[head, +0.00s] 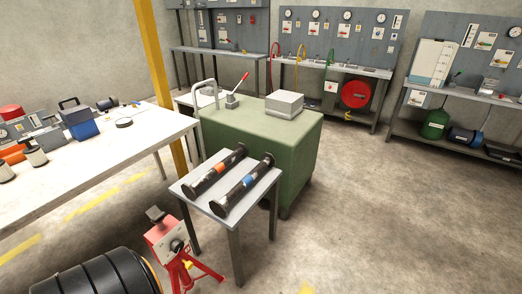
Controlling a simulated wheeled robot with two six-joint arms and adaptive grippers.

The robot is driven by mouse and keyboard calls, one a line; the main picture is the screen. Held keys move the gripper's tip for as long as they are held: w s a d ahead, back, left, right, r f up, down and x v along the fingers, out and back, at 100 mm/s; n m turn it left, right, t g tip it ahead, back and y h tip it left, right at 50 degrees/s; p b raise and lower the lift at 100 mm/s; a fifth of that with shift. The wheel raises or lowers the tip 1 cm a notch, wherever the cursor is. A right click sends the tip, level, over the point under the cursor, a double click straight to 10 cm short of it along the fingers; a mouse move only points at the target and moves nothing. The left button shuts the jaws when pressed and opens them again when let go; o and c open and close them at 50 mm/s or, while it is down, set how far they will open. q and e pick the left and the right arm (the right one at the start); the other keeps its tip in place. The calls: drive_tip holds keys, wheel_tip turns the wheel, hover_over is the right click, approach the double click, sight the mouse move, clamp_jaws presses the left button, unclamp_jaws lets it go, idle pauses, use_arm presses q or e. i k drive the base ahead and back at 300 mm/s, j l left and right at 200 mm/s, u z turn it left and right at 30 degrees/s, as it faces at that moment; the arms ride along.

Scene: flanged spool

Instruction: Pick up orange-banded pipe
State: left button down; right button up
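The orange-banded pipe (208,181) is a dark flanged spool with an orange band around its middle. It lies on a small grey table (222,218) in the head view, left of a second dark flanged pipe with a blue band (236,194). The two pipes lie roughly parallel, slanting up to the right, with a gap between them. Neither of my grippers shows in this view. Nothing touches the orange-banded pipe except the table under it.
A green cabinet (298,150) stands right behind the small table. A red stand (168,238) is at its front left, near a black ribbed cylinder (95,282). A white workbench (90,166) and yellow post (158,60) are left. The floor on the right (400,220) is clear.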

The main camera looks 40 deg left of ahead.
sight(241, 150)
drive_tip(key=i+u, duration=0.3)
drive_tip(key=i, duration=0.15)
drive_tip(key=i+l+u, duration=0.3)
drive_tip(key=i, duration=0.15)
drive_tip(key=i+l+u, duration=0.15)
drive_tip(key=i+u, duration=0.2)
drive_tip(key=i+l, duration=0.05)
